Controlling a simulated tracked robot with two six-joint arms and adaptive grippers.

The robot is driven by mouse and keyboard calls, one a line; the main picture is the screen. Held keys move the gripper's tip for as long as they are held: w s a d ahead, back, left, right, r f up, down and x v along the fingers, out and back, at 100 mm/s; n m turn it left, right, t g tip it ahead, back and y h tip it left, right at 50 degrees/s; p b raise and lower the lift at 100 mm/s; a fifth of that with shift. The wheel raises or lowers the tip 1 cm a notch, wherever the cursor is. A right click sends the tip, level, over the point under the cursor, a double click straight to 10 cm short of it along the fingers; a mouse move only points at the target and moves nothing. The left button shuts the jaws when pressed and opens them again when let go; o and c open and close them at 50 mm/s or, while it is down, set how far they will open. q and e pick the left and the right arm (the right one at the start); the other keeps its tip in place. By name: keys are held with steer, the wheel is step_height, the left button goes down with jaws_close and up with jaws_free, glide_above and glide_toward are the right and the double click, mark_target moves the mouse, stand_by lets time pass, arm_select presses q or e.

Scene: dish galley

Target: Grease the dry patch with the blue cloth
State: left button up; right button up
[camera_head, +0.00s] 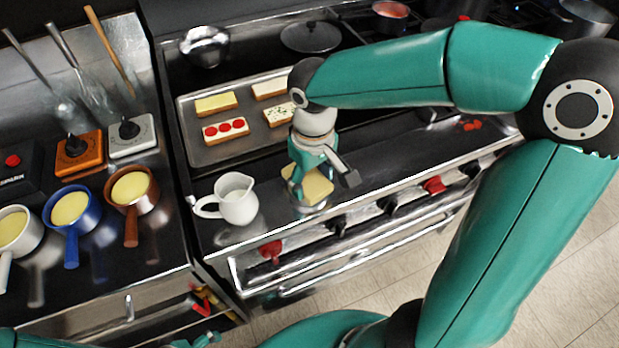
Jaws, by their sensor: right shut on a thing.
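No blue cloth and no clear dry patch show in the head view. My right gripper (318,180) is at the front of the cooker top, pointing down, its fingers around a pale yellow-topped slice (316,187).
A baking tray (190,130) holds several topped slices behind the right gripper. Saucepans with yellow contents, blue (72,214), brown (133,191) and white (18,232), stand on the left counter.

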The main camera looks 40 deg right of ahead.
mark_target(312, 183)
steer(key=shift+r+p, duration=2.9)
steer(key=shift+r, duration=0.6)
